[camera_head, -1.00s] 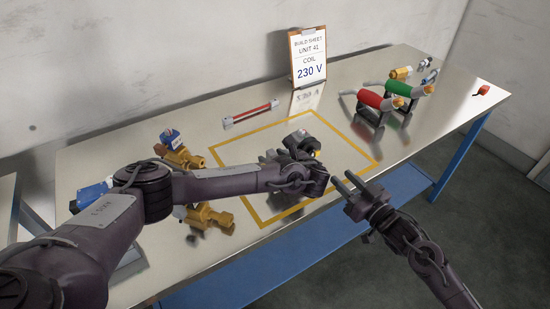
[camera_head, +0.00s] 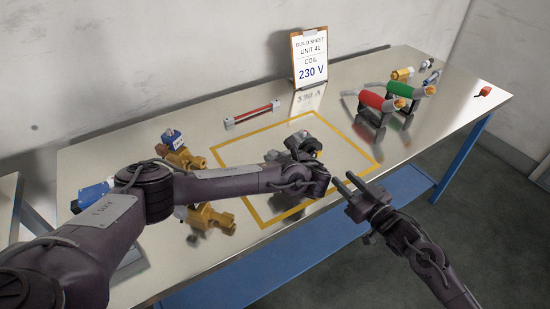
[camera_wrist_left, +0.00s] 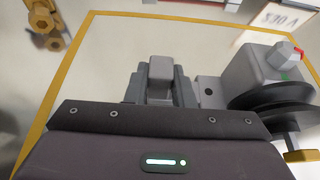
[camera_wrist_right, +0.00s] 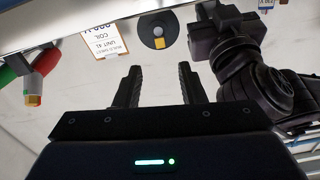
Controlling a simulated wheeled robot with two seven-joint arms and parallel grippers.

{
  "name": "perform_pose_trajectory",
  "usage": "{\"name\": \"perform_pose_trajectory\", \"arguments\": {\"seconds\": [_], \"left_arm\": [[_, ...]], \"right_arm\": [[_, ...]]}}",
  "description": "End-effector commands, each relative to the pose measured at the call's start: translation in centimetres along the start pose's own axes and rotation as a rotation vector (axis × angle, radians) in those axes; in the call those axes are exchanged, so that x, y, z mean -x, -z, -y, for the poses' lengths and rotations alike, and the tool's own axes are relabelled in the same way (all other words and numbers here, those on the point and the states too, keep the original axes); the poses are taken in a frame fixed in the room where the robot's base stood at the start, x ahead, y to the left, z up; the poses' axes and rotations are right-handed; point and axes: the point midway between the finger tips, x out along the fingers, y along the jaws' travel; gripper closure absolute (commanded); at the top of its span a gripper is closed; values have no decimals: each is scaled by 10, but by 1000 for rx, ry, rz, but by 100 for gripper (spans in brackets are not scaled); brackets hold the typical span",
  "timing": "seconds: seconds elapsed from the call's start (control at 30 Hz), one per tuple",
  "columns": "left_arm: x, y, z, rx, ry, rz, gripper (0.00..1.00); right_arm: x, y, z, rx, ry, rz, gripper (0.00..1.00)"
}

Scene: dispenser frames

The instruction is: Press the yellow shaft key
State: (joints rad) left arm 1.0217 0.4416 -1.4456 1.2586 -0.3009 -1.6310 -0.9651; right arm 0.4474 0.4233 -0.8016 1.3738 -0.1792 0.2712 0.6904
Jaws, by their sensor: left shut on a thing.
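A grey assembly (camera_head: 304,143) stands inside the yellow outline on the table. In the left wrist view its grey housing (camera_wrist_left: 262,68) has a red-and-white part on top and black discs at its side. A yellow piece, seemingly the shaft key (camera_wrist_left: 298,154), sticks out below the discs. In the right wrist view a yellow key (camera_wrist_right: 160,43) shows on a dark disc with a grey hub. My left gripper (camera_wrist_left: 158,88) is shut on a grey block (camera_wrist_left: 160,72) beside the housing.
Brass-coloured fittings (camera_head: 210,218) lie left of the outline. A red-barred part (camera_head: 253,115) lies behind it. Red (camera_head: 371,99) and green (camera_head: 399,88) cylinders stand on black supports at right. A build sheet (camera_head: 310,58) stands at the back.

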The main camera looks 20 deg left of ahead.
Motion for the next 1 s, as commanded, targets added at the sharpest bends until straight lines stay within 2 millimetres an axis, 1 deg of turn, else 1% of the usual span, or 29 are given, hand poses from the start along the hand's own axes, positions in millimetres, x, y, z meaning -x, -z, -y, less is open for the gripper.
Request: {"name": "perform_pose_trajectory", "arguments": {"seconds": [0.43, 0.47, 0.57, 0.63, 0.7, 0.73, 0.87, 1.0], "left_arm": [[0, 0, 0, -1, 1, -1, 100], [0, 0, 0, -1, 1, -1, 100], [0, 0, 0, -1, 1, -1, 100], [0, 0, 0, -1, 1, -1, 100], [0, 1, 0, -1, 1, -1, 100], [0, 1, 0, -1, 1, -1, 100], [0, 1, 0, -2, 1, -1, 100], [0, 1, 0, -2, 1, -1, 100]], "right_arm": [[0, 0, 0, 0, 0, 0, 64], [0, 0, 0, 0, 0, 0, 66], [1, 0, 0, -19, 0, 0, 79], [2, 0, 0, -69, 0, 0, 88], [5, -1, 1, -159, 0, 0, 98], [7, -1, 1, -210, 0, -1, 100], [16, -1, 2, -496, 2, -1, 100], [28, -1, 2, -834, 2, -1, 100]]}}
